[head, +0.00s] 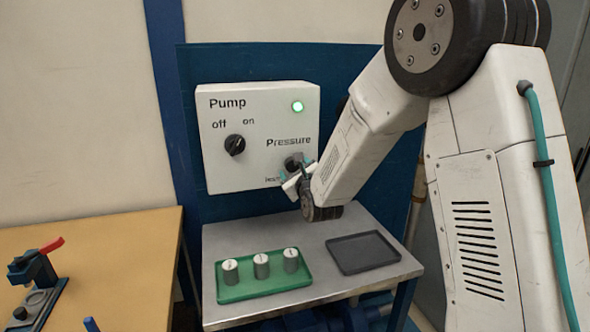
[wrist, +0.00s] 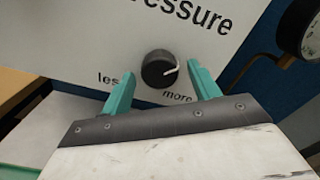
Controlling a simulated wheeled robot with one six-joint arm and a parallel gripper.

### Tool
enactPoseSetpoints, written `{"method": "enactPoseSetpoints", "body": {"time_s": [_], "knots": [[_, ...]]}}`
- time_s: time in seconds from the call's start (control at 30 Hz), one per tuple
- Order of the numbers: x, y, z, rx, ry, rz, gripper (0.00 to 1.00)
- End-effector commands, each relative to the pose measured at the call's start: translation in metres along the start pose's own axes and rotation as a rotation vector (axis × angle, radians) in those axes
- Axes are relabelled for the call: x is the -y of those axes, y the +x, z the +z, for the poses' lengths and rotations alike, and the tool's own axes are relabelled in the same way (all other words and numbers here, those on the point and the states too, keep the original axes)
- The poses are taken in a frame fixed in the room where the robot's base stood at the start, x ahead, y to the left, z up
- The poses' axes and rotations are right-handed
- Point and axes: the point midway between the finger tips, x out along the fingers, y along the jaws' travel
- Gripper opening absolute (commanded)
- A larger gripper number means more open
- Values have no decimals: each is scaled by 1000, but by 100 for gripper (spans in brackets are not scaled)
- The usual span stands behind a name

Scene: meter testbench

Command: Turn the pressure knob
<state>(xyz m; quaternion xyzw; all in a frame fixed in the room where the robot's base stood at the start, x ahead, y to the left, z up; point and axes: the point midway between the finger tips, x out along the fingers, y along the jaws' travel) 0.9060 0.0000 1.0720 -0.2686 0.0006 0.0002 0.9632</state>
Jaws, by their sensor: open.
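The pressure knob (wrist: 160,69) is a round black knob with a white pointer line, on a white control box (head: 230,178). In the wrist view its pointer aims to the right. The words "less" and "more" are printed below it on either side. In the head view the knob (head: 293,163) is partly hidden by my gripper. My gripper (wrist: 160,85) is open, with one teal finger on each side of the knob. I cannot tell whether either finger touches it. The gripper also shows in the head view (head: 299,178), in front of the box's lower right.
The box also bears a pump knob (head: 234,145) and a lit green lamp (head: 298,107). Below, a metal table (head: 318,295) holds a green tray (head: 265,290) with three cylinders and an empty dark tray (head: 362,252). A round gauge (wrist: 312,38) is at right.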

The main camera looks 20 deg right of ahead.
Motion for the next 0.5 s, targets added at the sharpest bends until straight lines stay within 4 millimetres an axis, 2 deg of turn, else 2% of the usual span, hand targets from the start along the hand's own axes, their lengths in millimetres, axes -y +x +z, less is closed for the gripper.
{"method": "enactPoseSetpoints", "body": {"time_s": [0.3, 0.5], "knots": [[0, -52, 0, -2, 0, 1, 61], [0, -71, -1, -2, 0, 1, 61]]}}
